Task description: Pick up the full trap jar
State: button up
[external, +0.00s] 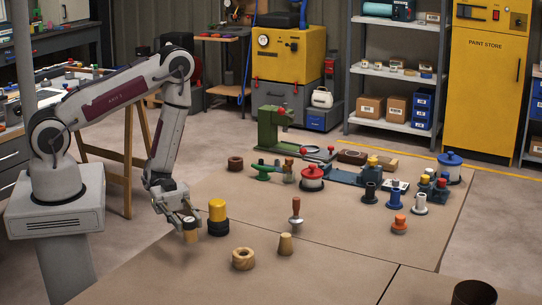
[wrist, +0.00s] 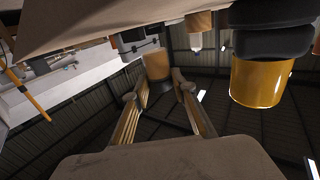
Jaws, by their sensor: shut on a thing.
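My gripper (external: 187,213) is low at the left edge of the brown table and shut on a small tan jar (external: 190,231). In the wrist view the fingers (wrist: 160,98) point away from the camera, with the tan jar (wrist: 157,66) between their tips. Its lower end looks darker there. The fingers hide part of it in the external view, and I cannot tell whether it touches the table. A yellow jar with a black base (external: 217,210) stands just right of my gripper, apart from it. It shows large and inverted in the wrist view (wrist: 260,82).
A wooden ring (external: 243,259), a wooden cone (external: 285,244) and a wood-handled tool (external: 296,215) stand to the right. Several spools, a green press (external: 270,127) and a blue vise (external: 345,176) crowd the back. The front of the table is mostly clear.

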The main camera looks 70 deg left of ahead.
notch_tip(320, 180, up, 6)
jog(key=shift+r, duration=0.2)
dwell(0.3)
